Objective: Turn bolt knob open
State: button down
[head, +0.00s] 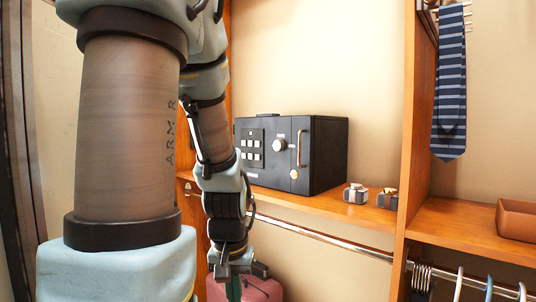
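A black safe (325,155) stands on the wooden shelf in the head view. Its front has a round silver knob (279,145), which looks like the bolt knob, between a keypad (252,148) and a vertical bar handle (299,149). A small round brass-coloured fitting (294,174) sits below the handle. The safe's door looks shut. My gripper (234,288) hangs low, below the shelf and to the lower left of the knob, well apart from it. Its fingertips are small and partly cut off by the lower edge, so I cannot tell its opening.
Two small boxes with watch-like items (355,193) (387,198) sit on the shelf right of the safe. A metal rail (320,236) runs below. A wooden upright (413,130), a striped tie (451,85) and hangers (460,284) are at right. A pink object (262,290) lies behind my gripper.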

aim_at(279, 145)
jog(key=u, duration=0.6)
jog(key=k+l+u, duration=0.15)
jog(key=u, duration=0.2)
jog(key=k+l+u, duration=0.15)
jog(key=u, duration=0.25)
jog(key=k+l+u, duration=0.15)
jog(key=u, duration=0.2)
